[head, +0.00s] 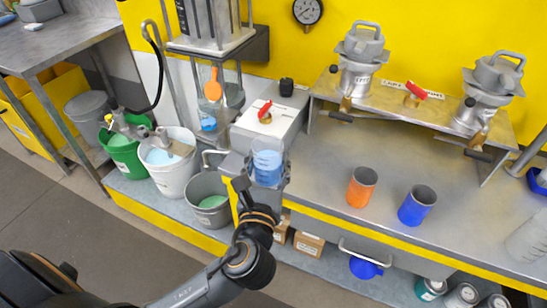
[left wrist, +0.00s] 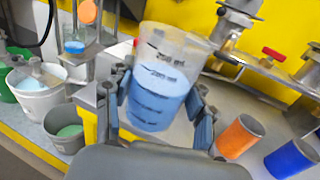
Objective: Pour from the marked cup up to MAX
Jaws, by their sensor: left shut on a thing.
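The marked cup (head: 267,152) is clear, with dark graduation lines and blue liquid inside. My left gripper (head: 264,182) is shut around its sides and holds it by the bench's front edge, in front of the grey box with a red lever. In the left wrist view the cup (left wrist: 165,78) sits between the two fingers of the gripper (left wrist: 160,108), slightly tilted in the picture, its liquid reaching the upper half. My right gripper is not in view.
The grey box (head: 283,118) stands close behind the cup. An orange cup (head: 361,188) and a blue cup (head: 417,206) stand on the bench to the right. A green bucket (head: 124,153), white bucket (head: 170,172) and grey bucket (head: 208,202) stand at the left.

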